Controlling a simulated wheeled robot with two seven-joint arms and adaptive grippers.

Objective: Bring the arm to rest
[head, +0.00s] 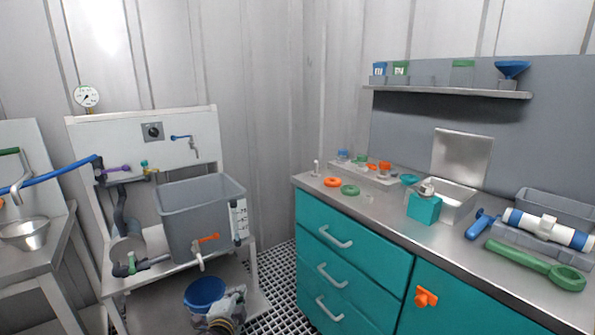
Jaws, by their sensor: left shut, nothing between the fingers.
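My left gripper (236,296) shows at the bottom of the head view, left of the middle, with grey and dark parts. It is shut and empty. It appears in front of and just right of a blue bucket (204,290) below the grey tank; I cannot tell whether they touch. Most of the left arm is out of the picture. My right gripper is not in view.
A grey tank (195,222) with an orange-handled tap (207,238) stands on a white frame above the gripper. A teal cabinet (345,262) with a metal worktop is on the right. Metal grating (277,268) lies between them. A steel bowl (24,233) is far left.

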